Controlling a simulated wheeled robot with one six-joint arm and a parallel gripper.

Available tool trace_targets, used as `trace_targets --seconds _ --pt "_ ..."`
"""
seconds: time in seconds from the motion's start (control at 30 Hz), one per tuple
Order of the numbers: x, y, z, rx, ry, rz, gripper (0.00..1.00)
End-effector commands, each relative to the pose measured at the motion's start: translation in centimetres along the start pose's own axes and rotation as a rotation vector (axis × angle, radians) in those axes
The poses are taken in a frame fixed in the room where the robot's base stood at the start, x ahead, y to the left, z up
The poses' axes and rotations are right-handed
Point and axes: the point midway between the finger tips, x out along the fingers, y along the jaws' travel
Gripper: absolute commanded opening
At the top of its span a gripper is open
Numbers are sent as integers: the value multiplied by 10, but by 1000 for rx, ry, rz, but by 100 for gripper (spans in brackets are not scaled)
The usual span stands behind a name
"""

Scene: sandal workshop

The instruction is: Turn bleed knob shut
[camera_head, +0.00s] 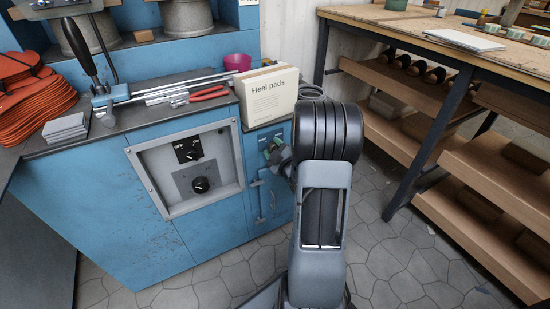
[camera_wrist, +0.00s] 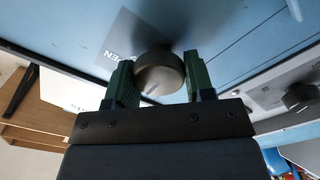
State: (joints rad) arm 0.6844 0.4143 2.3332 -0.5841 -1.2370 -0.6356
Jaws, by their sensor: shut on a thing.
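The bleed knob (camera_wrist: 160,72) is a round dark grey knob with a light line mark on its face. It sits on the blue cabinet panel, over a dark label on which the letters "EN" can be read in the wrist view. My gripper (camera_wrist: 158,80) has its two green fingers on either side of the knob, shut on it. In the head view my gripper (camera_head: 277,151) is at the right side of the blue machine, below the heel pads box, and my arm partly covers it. The knob itself is mostly hidden there.
A grey control panel (camera_head: 160,177) with two black knobs is left of my gripper. The Heel pads box (camera_head: 267,97) stands on the machine top above. Red pliers (camera_head: 209,94) lie beside it. A wooden workbench with shelves (camera_head: 458,150) is on the right, with stone floor between.

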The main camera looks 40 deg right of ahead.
Motion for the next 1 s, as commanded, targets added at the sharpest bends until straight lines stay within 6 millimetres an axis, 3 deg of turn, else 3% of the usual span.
trace_targets --seconds 0.5,1.0 --pt "0 -5 3 -466 2 1 25" --pt "0 -4 1 -708 1 -2 25"
